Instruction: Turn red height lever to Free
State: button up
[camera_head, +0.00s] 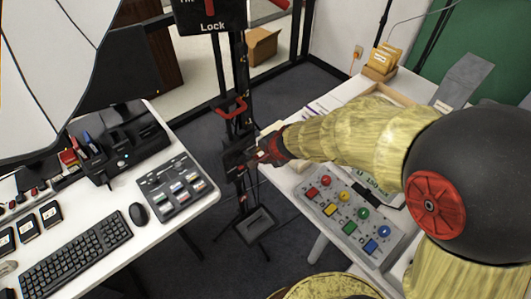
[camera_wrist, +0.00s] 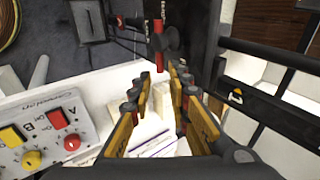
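A black sign (camera_head: 209,20) at the top of the head view reads "Lock" and carries a red pointer (camera_head: 210,6); its upper part is cut off. A black upright stand (camera_head: 238,80) runs below it, with a red loop handle (camera_head: 230,107). My gripper (camera_head: 262,152) is beside the stand, below and right of that handle. In the wrist view, its yellow-and-black fingers (camera_wrist: 158,85) are apart with nothing between their pads. A red lever (camera_wrist: 157,45) with a dark crosspiece lies just beyond the fingertips. I cannot tell whether they touch it, or its exact setting.
A panel of coloured buttons (camera_head: 350,210) lies on the right table, below my arm. The left desk holds a keyboard (camera_head: 75,255), a mouse (camera_head: 138,214) and a control box (camera_head: 176,188). A cardboard box (camera_head: 262,46) sits behind. Dark floor shows between the tables.

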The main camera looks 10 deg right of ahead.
jog(key=shift+v, duration=2.55)
jog(key=s+d+n+g, duration=0.1)
jog(key=s+n+g, duration=0.2)
jog(key=s+n, duration=0.65)
jog(key=s+d+r+n+t+h, duration=0.2)
jog(key=s+d+r, duration=0.9)
jog(key=r, duration=0.3)
jog(key=shift+s+d+r+h, duration=0.25)
jog(key=shift+s+d+h, duration=0.15)
jog(key=shift+s, duration=0.15)
